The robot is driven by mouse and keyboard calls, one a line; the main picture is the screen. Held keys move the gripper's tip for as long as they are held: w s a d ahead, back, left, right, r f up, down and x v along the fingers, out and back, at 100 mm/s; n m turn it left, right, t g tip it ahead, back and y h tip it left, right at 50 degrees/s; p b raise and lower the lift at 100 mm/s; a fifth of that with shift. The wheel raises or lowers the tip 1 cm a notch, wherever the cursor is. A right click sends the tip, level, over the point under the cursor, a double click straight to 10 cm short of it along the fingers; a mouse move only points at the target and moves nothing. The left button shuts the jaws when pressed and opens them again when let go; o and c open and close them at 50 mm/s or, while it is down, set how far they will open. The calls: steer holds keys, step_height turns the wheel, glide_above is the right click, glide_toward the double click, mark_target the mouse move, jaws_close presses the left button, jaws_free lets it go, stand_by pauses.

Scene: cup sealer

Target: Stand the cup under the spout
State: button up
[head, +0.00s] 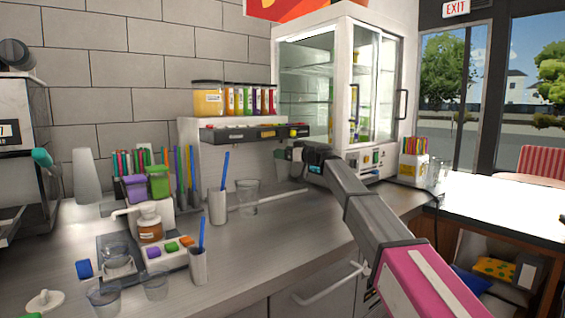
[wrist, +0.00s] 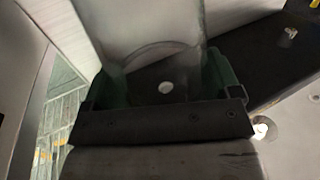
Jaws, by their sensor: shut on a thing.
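A clear cup is held in my gripper (head: 291,158); its pale wall (head: 285,172) shows just left of the gripper in the head view. In the wrist view the clear cup (wrist: 145,25) fills the space between the greenish finger pads (wrist: 160,85), and the gripper is shut on it. The drink dispenser (head: 191,140) carries a dark spout bar (head: 255,133) with coloured buttons. The cup is at the bar's right end, below its height. I cannot tell whether it is directly under a spout or touches the counter. Individual spouts are too small to make out.
Another clear glass (head: 246,198) stands on the counter left of my gripper, beside a holder with a blue straw (head: 217,205). A glass display cabinet (head: 343,90) stands close behind my gripper. Sauce and cup items crowd the left; the front middle counter is clear.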

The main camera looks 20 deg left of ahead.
mark_target(283, 161)
steer(key=shift+a+f, duration=0.3)
steer(key=shift+f, duration=0.6)
steer(key=shift+a+f, duration=0.25)
steer(key=shift+f, duration=0.6)
steer(key=shift+f, duration=0.2)
steer(key=o, duration=0.9)
steer(key=shift+r, duration=0.15)
